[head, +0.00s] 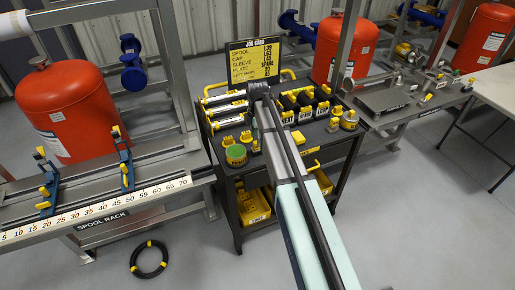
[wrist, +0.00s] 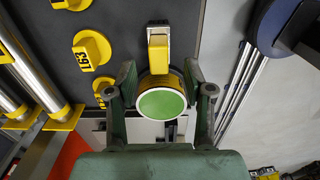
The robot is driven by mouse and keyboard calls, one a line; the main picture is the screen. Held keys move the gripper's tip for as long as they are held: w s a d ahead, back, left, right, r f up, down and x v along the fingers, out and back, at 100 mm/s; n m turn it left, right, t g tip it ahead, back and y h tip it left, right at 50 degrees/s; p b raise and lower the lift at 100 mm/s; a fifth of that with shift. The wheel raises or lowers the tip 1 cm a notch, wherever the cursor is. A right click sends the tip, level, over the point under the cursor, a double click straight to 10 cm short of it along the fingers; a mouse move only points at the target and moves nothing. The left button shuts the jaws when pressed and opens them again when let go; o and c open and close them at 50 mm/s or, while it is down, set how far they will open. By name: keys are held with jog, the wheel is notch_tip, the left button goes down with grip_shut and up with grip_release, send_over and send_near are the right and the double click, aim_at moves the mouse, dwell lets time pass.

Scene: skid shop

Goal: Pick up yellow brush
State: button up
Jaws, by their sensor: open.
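In the wrist view, what looks like the yellow brush (wrist: 158,50) lies on the dark cart top, a yellow handle with a pale metal band at its far end. Its near end meets the edge of a round yellow tin with a green top (wrist: 162,103) in the picture; I cannot tell if they touch. My gripper (wrist: 160,78) is open, with one finger on each side of the tin and the brush's near end, holding nothing. In the head view, the brush may be the small yellow shape (head: 256,146) right of the tin (head: 236,154); my arm hides my gripper.
Yellow caps (wrist: 92,50) and silver spools (wrist: 25,75) lie left of the brush in the wrist view. The spool rack (head: 110,205) stands left of the cart in the head view. A job card board (head: 255,60) rises behind the cart.

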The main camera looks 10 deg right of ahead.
aim_at(258, 148)
jog(key=shift+w+d+f+p, duration=0.1)
jog(key=shift+f+p, duration=0.6)
jog(key=shift+f, duration=1.35)
grip_shut()
